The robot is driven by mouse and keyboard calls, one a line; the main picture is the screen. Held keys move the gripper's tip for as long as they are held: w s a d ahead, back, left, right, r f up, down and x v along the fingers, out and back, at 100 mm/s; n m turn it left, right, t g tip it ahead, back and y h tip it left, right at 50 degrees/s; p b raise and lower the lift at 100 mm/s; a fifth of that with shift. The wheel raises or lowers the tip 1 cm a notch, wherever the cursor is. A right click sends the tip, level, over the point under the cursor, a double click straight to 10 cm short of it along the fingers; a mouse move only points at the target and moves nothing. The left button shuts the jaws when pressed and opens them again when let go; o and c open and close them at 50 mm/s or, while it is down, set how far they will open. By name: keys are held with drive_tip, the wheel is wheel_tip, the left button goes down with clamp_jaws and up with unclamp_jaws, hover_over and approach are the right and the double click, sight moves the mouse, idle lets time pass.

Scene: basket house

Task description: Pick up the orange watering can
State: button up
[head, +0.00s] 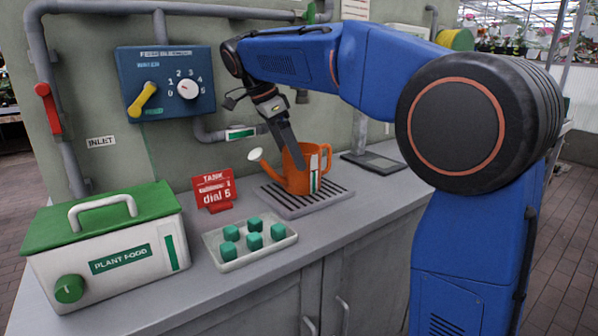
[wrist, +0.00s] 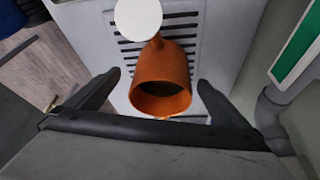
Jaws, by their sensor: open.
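The orange watering can (head: 300,172) stands upright on a slotted drip tray (head: 333,194) on the counter. Its white sprinkler head points left in the head view, and its handle is on the right. In the wrist view the can (wrist: 163,82) shows from above, with its dark open mouth toward me and the white sprinkler head beyond. My gripper (head: 291,150) hangs over the can, pointing down. In the wrist view my gripper (wrist: 160,88) is open, with one finger on either side of the can and gaps visible. The can's handle is hidden in the wrist view.
A white tray (head: 211,239) with several green cubes and a red sign (head: 213,190) stand left of the drip tray. A plant food box (head: 112,286) is farther left. The wall panel (head: 133,65) and pipes (head: 208,132) are close behind.

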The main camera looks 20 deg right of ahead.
sight(298, 173)
drive_tip(key=shift+w+x, duration=0.1)
drive_tip(key=shift+x, duration=1.8)
drive_tip(key=shift+w+x, duration=0.15)
drive_tip(key=shift+x, duration=1.8)
drive_tip(key=shift+a, duration=0.2)
drive_tip(key=c, duration=1.8)
drive_tip(key=shift+r, duration=0.1)
